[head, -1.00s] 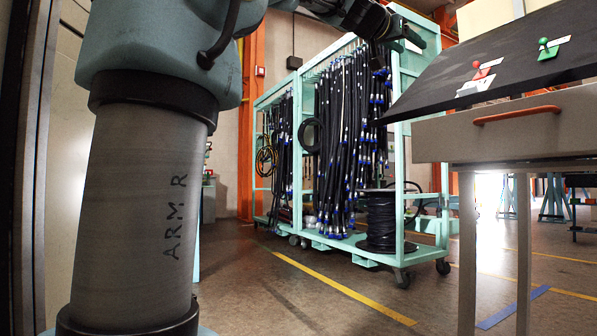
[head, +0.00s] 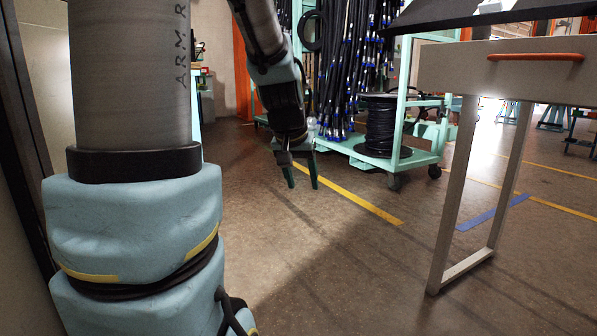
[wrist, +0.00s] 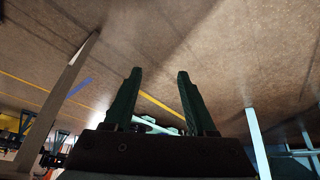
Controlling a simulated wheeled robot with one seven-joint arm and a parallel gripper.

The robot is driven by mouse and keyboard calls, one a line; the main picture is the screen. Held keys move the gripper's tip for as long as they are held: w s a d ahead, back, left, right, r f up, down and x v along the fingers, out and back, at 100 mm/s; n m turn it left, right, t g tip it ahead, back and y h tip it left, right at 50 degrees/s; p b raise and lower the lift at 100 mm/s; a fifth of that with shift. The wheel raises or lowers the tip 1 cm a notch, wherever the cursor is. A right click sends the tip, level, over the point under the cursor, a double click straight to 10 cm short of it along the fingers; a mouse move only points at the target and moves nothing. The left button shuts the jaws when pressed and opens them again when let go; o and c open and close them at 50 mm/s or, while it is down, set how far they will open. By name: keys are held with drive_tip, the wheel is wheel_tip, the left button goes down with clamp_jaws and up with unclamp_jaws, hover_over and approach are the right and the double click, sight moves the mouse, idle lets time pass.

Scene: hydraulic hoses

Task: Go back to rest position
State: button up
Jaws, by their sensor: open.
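My gripper (head: 302,184) hangs from my arm in the middle of the head view, pointing down over bare floor. Its two dark green fingers are apart with nothing between them. In the wrist view the gripper (wrist: 157,85) also shows open and empty, with floor beyond the fingers. The gripper is clear of the hose rack and the table.
The hose rack (head: 420,157) on wheels stands behind my gripper, with black hoses (head: 350,70) and a hose reel (head: 381,125). A table with an orange-handled drawer (head: 450,68) stands at right; its leg frame (head: 455,200) reaches the floor. The floor (head: 340,265) between is clear.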

drive_tip(key=s+a+f+n+g+y+p, duration=0.1)
drive_tip(key=s+a+f+g+p, duration=0.2)
drive_tip(key=s, duration=0.4)
drive_tip(key=s+a+f+n+g+y, duration=0.1)
drive_tip(key=s+a+f, duration=0.35)
drive_tip(key=s, duration=0.25)
wheel_tip(320, 180, up, 39)
drive_tip(key=w+p, duration=0.1)
drive_tip(key=p, duration=3.6)
drive_tip(key=shift+f+t+p, duration=0.2)
drive_tip(key=shift+t+p, duration=0.1)
drive_tip(key=shift+f, duration=0.1)
drive_tip(key=shift+c, duration=0.3)
